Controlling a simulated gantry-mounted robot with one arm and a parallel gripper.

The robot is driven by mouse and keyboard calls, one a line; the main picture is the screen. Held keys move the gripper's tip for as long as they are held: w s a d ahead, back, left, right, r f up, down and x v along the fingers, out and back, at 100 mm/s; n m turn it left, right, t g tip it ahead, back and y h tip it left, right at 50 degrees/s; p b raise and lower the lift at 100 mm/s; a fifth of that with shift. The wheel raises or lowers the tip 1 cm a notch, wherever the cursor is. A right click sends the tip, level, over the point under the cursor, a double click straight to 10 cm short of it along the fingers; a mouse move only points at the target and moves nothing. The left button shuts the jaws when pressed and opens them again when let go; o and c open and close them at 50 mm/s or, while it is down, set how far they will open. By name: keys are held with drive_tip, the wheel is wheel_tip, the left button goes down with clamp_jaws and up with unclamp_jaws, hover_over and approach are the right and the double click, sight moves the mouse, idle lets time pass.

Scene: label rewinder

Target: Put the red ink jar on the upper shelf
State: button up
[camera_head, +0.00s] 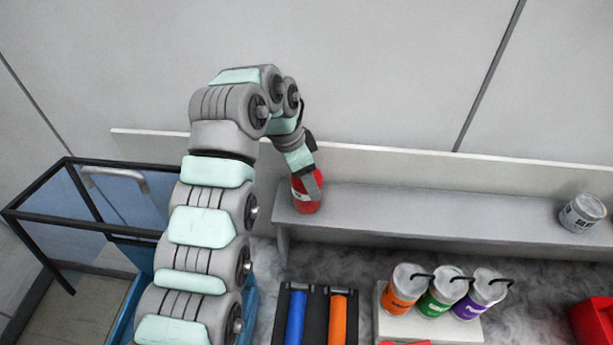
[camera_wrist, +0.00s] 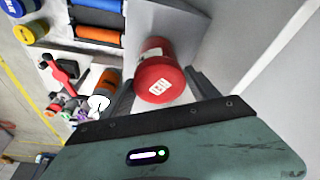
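The red ink jar (camera_head: 305,195) is at the left end of the long grey upper shelf (camera_head: 420,215) in the head view. In the wrist view the jar (camera_wrist: 160,78) is between the two dark fingers, its red lid with a white label facing the camera. My gripper (camera_head: 310,185) reaches down over the jar, and its fingertips (camera_wrist: 160,76) appear to press on the jar's two sides. The jar looks upright and at the shelf top. I cannot tell whether its base touches the shelf.
Below stand orange (camera_head: 402,290), green (camera_head: 441,291) and purple (camera_head: 482,293) jars. Blue (camera_head: 296,318) and orange (camera_head: 338,318) rollers are lower left. A wall backs the shelf.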

drive_tip(key=o, duration=0.4)
drive_tip(key=b+v, duration=0.1)
drive_tip(key=v, duration=0.9)
drive_tip(key=shift+r, duration=0.1)
drive_tip(key=shift+a+r, duration=0.1)
drive_tip(key=shift+r, duration=0.2)
drive_tip(key=shift+s, duration=0.1)
